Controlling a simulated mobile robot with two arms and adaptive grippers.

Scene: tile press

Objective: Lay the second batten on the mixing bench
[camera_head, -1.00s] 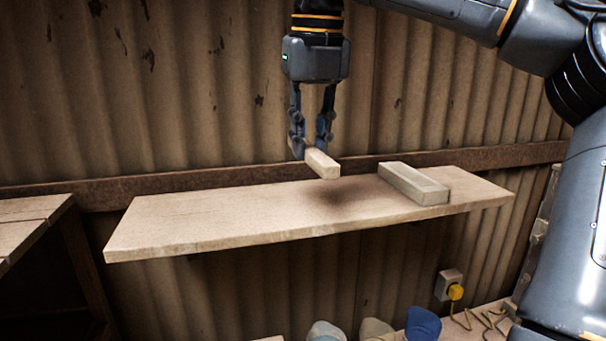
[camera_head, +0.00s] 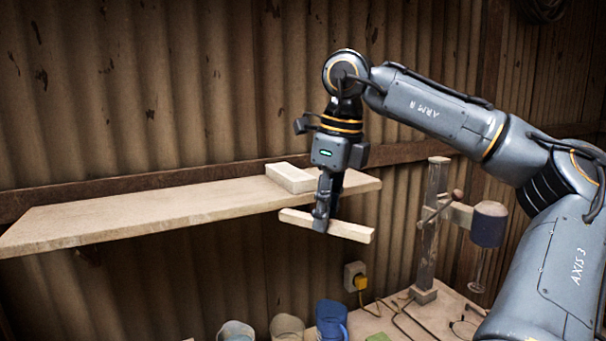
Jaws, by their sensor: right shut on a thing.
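My right gripper (camera_head: 322,222) is shut on a pale wooden batten (camera_head: 350,230), gripped left of its middle. The batten is held in the air in front of the shelf's right end, a little below the shelf's height in the picture. Another pale block (camera_head: 290,178), which may be a batten, lies on the right part of the wall shelf (camera_head: 130,212), partly behind the gripper. Part of a bench top (camera_head: 445,318) shows at the lower right; I cannot tell if it is the mixing bench. My left gripper is not in view.
A post stand with a dark cylinder (camera_head: 488,224) and a side handle stands on the bench at right. Containers line the bench's left side: a blue one (camera_head: 331,320) and a grey-beige one (camera_head: 287,327). A yellow plug (camera_head: 361,283) with its cable is at the wall.

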